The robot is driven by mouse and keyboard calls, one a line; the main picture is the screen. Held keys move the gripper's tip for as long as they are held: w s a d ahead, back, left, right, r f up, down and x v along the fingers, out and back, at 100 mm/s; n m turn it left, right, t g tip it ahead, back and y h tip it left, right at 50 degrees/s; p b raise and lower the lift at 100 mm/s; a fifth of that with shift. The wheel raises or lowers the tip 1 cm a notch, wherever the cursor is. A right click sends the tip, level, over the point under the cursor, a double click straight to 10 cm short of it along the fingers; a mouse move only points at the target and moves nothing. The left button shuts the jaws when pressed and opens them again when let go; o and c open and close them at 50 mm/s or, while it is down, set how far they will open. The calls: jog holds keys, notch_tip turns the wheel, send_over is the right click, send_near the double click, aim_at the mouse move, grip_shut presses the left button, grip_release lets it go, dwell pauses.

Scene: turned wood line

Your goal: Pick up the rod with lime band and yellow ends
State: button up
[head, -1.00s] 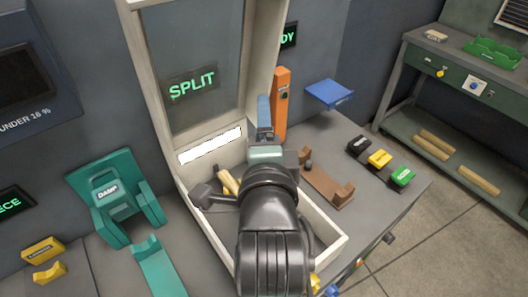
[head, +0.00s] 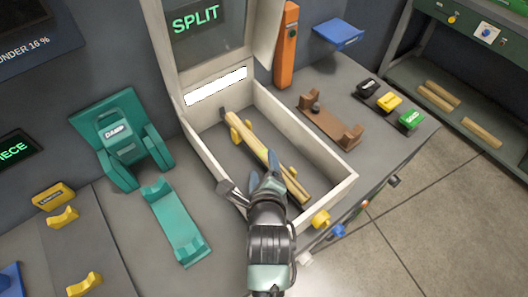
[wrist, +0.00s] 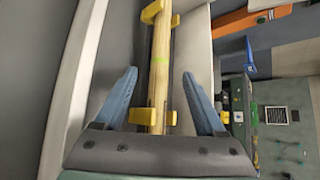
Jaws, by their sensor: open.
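A long pale wooden rod (head: 250,137) lies on yellow rests inside the white open box (head: 342,178). Its far-left end looks yellow in the head view. In the wrist view the rod (wrist: 160,88) runs away between my fingers, with a lime band around it a little beyond the fingertips. Part of the rod is hidden behind my gripper in the head view.
The box walls stand close around the rod. A teal cradle (head: 178,228) is left of the box, a brown cradle (head: 328,122) right of it. An orange post (head: 287,50) and black, yellow and green blocks (head: 388,103) stand farther right.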

aim_at(262, 156)
jog(key=shift+x, duration=3.15)
grip_shut()
